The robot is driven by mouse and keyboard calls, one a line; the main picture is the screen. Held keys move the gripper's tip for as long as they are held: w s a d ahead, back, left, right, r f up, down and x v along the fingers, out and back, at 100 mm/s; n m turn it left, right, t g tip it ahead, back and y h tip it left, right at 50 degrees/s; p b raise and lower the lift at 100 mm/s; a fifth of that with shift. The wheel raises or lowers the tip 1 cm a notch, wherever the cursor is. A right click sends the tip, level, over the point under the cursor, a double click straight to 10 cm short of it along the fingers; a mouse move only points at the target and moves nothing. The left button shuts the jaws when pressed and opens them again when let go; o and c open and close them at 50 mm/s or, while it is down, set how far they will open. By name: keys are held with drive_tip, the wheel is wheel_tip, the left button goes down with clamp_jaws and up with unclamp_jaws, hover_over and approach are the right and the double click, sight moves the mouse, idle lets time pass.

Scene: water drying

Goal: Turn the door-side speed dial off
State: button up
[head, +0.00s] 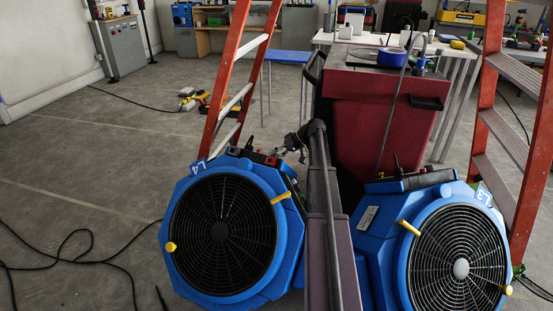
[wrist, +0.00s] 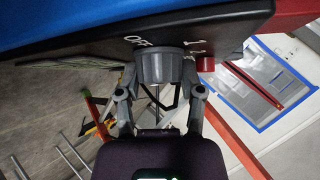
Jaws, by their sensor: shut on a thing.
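A grey ribbed speed dial (wrist: 160,66) sits on a dark panel (wrist: 220,28) in the wrist view. Which way the dial points I cannot tell. In the head view my gripper (head: 292,145) is at the top rear of the left blue fan (head: 183,256), labelled L4. The dial itself cannot be made out there.
A red knob or button (wrist: 206,63) is close beside the dial. A second blue fan (head: 385,270), labelled L3, stands at the right. Red ladder legs (head: 228,85) rise behind L4, and a dark red cabinet (head: 365,115) stands behind my arm. Black cables (head: 75,250) lie at left.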

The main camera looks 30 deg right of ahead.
drive_tip(key=shift+s, duration=0.1)
idle(0.4)
drive_tip(key=o, duration=1.2)
drive_tip(key=shift+r+p, duration=0.1)
drive_tip(key=shift+p, duration=0.2)
